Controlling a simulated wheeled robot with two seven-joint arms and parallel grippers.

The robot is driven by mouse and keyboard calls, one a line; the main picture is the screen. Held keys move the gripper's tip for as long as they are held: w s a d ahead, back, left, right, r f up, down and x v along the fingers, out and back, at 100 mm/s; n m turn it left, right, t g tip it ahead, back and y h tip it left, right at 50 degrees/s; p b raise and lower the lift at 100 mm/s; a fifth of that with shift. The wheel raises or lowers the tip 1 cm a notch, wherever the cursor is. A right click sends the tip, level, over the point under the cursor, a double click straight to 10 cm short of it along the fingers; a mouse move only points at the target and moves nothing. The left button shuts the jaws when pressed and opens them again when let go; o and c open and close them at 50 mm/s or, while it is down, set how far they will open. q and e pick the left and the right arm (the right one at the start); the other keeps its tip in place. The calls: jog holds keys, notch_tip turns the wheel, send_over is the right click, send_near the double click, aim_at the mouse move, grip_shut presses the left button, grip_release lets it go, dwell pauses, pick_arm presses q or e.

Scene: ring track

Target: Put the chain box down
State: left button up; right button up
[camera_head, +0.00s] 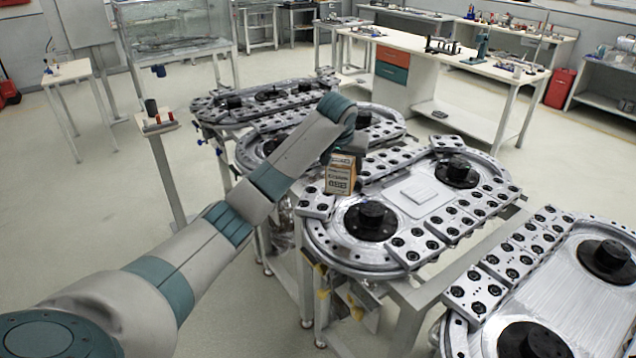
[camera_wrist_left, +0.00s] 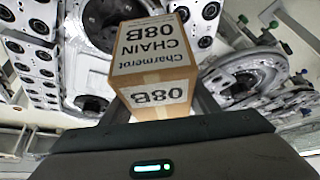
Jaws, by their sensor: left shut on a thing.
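The chain box (camera_head: 341,174) is a small brown carton with white printed labels. In the left wrist view the chain box (camera_wrist_left: 153,62) shows "Charmerot CHAIN 08B" and fills the space between the fingers. My left gripper (camera_wrist_left: 153,95) is shut on it. In the head view my left arm reaches from the lower left to the middle ring track (camera_head: 310,235), and the box hangs below the wrist at the track's left end. The left fingers (camera_head: 343,156) are mostly hidden there by the wrist. I cannot tell whether the box touches the track. My right gripper is not in view.
The middle track carries several grey carriages, black hubs (camera_head: 370,218) and a pale square plate (camera_head: 425,191) on its flat centre. Another track (camera_head: 560,265) stands at the lower right and more stand behind. A white workbench (camera_head: 440,62) is at the back.

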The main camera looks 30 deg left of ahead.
pick_arm(q)
jog(key=a+f+p, duration=0.1)
jog(key=a, duration=0.2)
jog(key=a+f+p, duration=0.1)
jog(key=a+f, duration=0.1)
jog(key=a, duration=0.1)
jog(key=w+a+f+p, duration=0.1)
jog(key=a+f, duration=0.1)
jog(key=a, duration=0.1)
jog(key=shift+a+f, duration=0.1)
jog(key=shift+f, duration=0.1)
jog(key=shift+s+f+p, duration=0.1)
jog(key=shift+f+p, duration=0.9)
jog(key=shift+f, duration=0.95)
jog(key=o, duration=1.8)
jog(key=shift+f, duration=0.2)
jog(key=shift+o, duration=0.2)
jog(key=shift+s, duration=0.1)
jog(key=shift+r, duration=0.2)
